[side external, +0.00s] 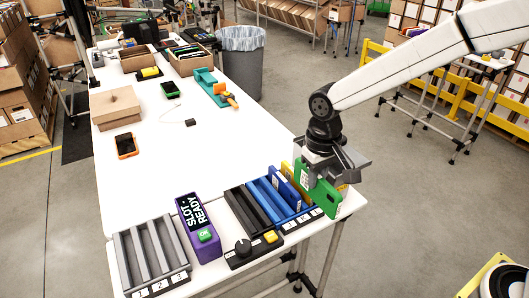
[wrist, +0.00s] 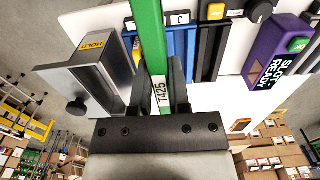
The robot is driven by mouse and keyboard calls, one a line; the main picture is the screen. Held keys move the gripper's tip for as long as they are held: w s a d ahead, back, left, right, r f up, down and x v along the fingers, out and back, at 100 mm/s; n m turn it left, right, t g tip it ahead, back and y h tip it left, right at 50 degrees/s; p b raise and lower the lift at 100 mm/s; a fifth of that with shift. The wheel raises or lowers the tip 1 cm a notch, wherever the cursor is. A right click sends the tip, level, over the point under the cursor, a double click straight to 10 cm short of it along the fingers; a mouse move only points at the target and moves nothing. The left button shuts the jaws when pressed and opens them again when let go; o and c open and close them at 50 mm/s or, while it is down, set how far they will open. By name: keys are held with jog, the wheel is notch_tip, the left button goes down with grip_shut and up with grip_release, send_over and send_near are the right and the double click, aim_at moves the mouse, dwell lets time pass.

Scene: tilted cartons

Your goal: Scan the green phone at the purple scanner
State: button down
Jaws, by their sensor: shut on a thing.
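My gripper (side external: 314,172) is shut on the green phone (side external: 322,201) at the table's near right corner. The phone is held on edge, beside the right end of the blue rack. In the wrist view, the phone (wrist: 147,35) stands between the two dark fingers (wrist: 162,85) with a white T425 label facing up. The purple scanner (side external: 198,228) stands left of the racks, apart from the phone. Its display reads SLOT READY and it has a green OK button. It also shows at the upper right of the wrist view (wrist: 277,62). Whether the phone touches the rack is unclear.
A black rack (side external: 247,212) and blue rack (side external: 273,203) lie between scanner and gripper. A grey numbered rack (side external: 150,258) is at left. A grey HOLD holder (wrist: 85,75) is close beside the phone. An orange phone (side external: 126,146) lies farther back. The table's middle is clear.

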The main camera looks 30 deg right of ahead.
jog(key=shift+w+a, duration=0.1)
jog(key=shift+w, duration=0.05)
jog(key=w+a+f, duration=0.2)
jog(key=w+a, duration=1.1)
jog(key=a, duration=0.3)
jog(key=shift+w+f, duration=0.15)
jog(key=shift+f, duration=0.25)
jog(key=shift+f, duration=0.15)
jog(key=shift+f, duration=4.3)
jog(key=shift+r, duration=0.1)
